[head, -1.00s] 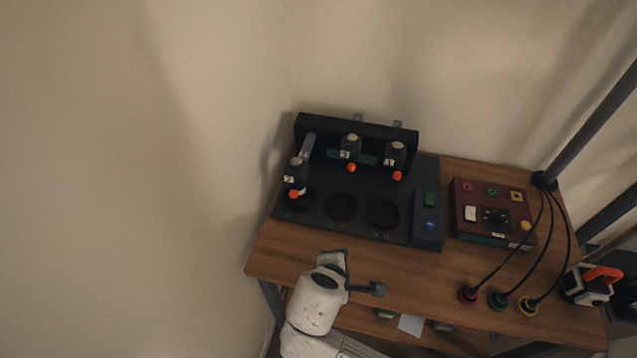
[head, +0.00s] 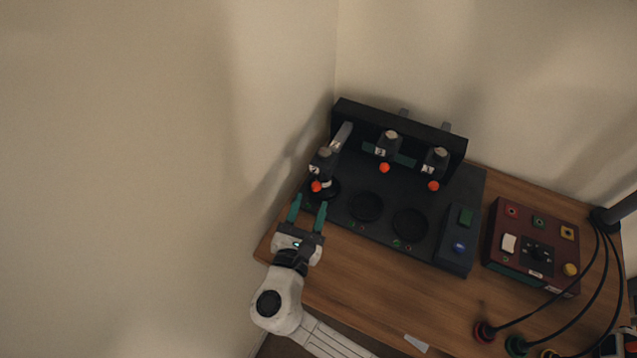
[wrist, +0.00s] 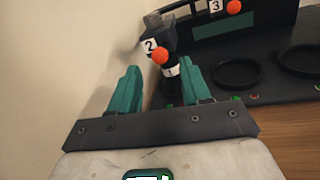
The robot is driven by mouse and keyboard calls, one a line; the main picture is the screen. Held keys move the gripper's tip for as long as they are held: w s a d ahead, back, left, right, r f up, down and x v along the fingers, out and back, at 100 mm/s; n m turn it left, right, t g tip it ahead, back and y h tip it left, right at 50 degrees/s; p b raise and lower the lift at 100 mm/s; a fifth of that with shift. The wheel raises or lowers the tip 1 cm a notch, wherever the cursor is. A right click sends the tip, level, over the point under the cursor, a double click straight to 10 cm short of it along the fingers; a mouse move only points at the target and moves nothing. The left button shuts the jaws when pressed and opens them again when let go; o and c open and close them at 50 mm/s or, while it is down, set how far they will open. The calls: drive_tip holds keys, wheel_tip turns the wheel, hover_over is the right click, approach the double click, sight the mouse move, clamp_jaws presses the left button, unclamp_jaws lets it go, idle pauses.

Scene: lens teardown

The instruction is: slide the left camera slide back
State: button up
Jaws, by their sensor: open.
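The left camera slide (head: 322,161) is a dark block labelled 2 with an orange knob (head: 317,186). It sits forward on a grey rail (head: 342,136), over the left round pad of the black fixture. My gripper (head: 308,207) is open and empty, its two teal fingers pointing at the slide from the front. In the wrist view the slide (wrist: 169,40) and its orange knob (wrist: 160,56) show between and beyond the fingers (wrist: 162,82), apart from them. A label 1 shows below the knob on a part under the slide.
Two other camera slides with orange knobs, the middle one (head: 388,146) and the right one (head: 436,161), sit farther back by the black back wall (head: 400,127). A maroon control box (head: 534,246) and cables are to the right. The wall is close on the left.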

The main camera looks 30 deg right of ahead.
sight(315, 191)
drive_tip(key=x, duration=0.6)
drive_tip(key=shift+p, duration=0.3)
clamp_jaws()
